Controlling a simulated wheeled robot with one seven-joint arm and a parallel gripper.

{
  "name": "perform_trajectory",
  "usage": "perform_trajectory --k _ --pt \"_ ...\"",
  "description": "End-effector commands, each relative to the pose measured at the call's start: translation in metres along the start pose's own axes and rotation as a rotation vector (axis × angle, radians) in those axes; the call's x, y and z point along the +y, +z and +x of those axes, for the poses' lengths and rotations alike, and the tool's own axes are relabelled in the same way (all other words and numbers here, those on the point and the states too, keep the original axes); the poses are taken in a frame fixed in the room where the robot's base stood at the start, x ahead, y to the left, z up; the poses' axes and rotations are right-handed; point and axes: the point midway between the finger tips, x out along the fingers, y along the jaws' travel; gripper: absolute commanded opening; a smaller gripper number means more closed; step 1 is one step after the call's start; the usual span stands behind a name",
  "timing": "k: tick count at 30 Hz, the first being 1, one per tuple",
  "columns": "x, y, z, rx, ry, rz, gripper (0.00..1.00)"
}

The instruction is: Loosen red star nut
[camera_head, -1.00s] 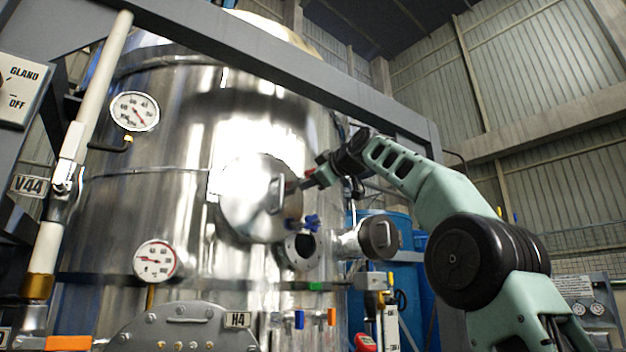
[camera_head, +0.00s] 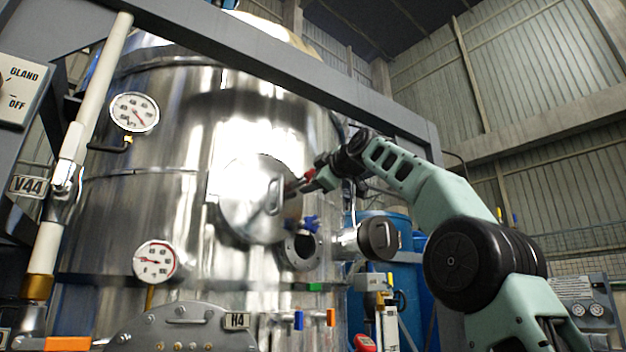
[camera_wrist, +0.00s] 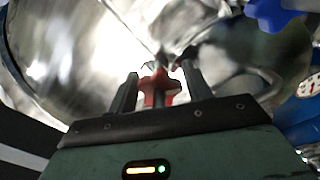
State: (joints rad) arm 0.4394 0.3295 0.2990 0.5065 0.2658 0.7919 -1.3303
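The red star nut (camera_wrist: 158,86) shows in the wrist view between the two fingers of my gripper (camera_wrist: 160,78). The fingers stand apart on either side of it. A narrow gap shows on the right side; contact on the left side is unclear. In the head view my gripper (camera_head: 316,177) is at the right edge of the round steel manway cover (camera_head: 247,200), with a bit of red nut (camera_head: 309,174) at its tip. Much of the nut and its bolt is hidden there.
A blue star nut (camera_head: 310,223) sits just below, above an open round port (camera_head: 301,250). A capped side nozzle (camera_head: 378,238) projects to the right. A grey beam (camera_head: 290,78) crosses above my arm. Blue drums (camera_head: 420,270) stand behind.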

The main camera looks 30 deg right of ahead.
Motion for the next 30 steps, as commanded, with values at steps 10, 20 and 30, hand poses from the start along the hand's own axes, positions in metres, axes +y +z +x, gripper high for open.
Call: perform_trajectory --k 10,20,30 --pt "0.001 0.0 -0.001 0.002 0.004 0.001 0.66" --pt "-0.003 0.003 -0.048 0.001 0.009 -0.001 0.66" --pt "-0.003 0.003 -0.127 -0.001 0.008 -0.001 0.66"
